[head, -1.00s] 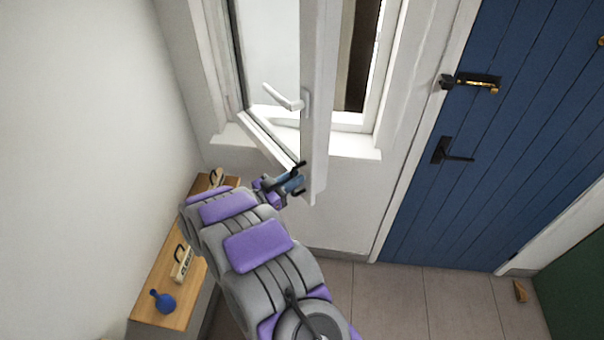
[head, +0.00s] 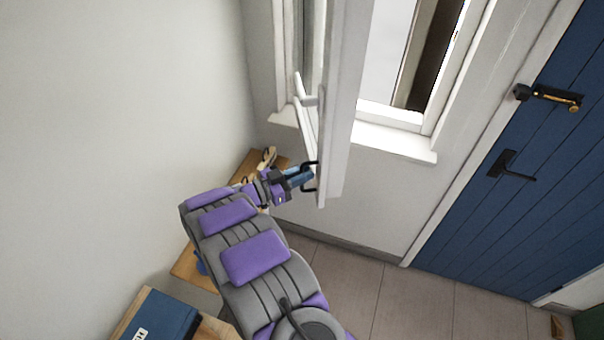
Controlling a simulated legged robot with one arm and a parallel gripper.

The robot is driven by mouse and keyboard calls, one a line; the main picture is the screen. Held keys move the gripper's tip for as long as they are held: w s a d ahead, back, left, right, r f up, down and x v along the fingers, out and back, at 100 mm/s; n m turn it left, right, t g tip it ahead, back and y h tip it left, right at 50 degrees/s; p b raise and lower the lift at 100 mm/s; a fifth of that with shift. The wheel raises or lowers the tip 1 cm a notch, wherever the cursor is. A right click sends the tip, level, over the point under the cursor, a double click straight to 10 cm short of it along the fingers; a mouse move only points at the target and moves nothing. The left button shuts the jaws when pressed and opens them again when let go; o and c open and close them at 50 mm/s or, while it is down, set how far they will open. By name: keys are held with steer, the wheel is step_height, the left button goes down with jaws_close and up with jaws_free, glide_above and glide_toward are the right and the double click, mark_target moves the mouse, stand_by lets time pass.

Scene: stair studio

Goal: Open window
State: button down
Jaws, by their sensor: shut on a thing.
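The white window sash (head: 343,110) is swung inward into the room, standing well out from its frame (head: 455,75). Its white handle (head: 304,93) is on the sash's left face. My gripper (head: 309,177) is at the lower end of the sash. Its dark fingers are shut on the sash's edge, near the bottom corner and below the handle. The window opening shows to the right of the sash, with a pale view and a dark brown strip outside. My arm hides part of the wall and floor below.
A blue plank door (head: 510,170) with a black handle (head: 510,168) and a bolt (head: 547,96) is at right. A wooden bench (head: 195,270) and a blue box (head: 160,316) are at lower left, beside the white wall. Tiled floor (head: 400,305) is clear at lower middle.

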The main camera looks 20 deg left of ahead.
steer(key=shift+w+d+r, duration=0.1)
steer(key=shift+w, duration=0.1)
steer(key=c, duration=1.3)
jaws_free()
steer(key=shift+w+d, duration=0.15)
steer(key=shift+d, duration=0.1)
steer(key=shift+s+a, duration=0.3)
steer(key=shift+a, duration=0.25)
steer(key=shift+v, duration=3.25)
steer(key=shift+s+f, duration=0.1)
steer(key=shift+f, duration=0.1)
